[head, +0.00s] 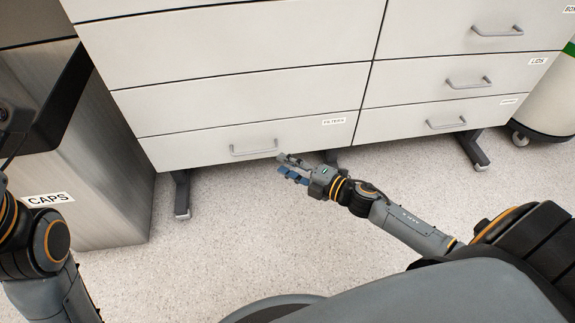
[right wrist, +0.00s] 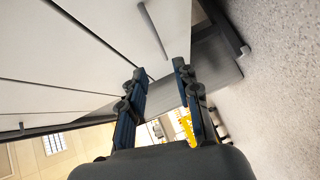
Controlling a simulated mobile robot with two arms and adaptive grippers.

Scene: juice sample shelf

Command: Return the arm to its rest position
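My right arm (head: 410,228) reaches forward and to the left in the head view, low in front of the drawer cabinet. My right gripper (head: 281,164) is open and empty, with its two fingers apart. It is just right of and slightly below the handle (head: 254,151) of the bottom left drawer, which is labelled FILTERS. In the right wrist view the fingers (right wrist: 159,68) also stand apart with nothing between them. A drawer handle (right wrist: 152,28) is beyond the fingertips there. My left arm (head: 45,255) shows at the left edge; its gripper is not visible.
The white drawer cabinet (head: 230,100) stands on dark legs, its drawers looking closed. A grey bin labelled CAPS (head: 105,185) is at the left. A white round bin (head: 548,95) is at the far right. The speckled floor (head: 215,240) between is clear.

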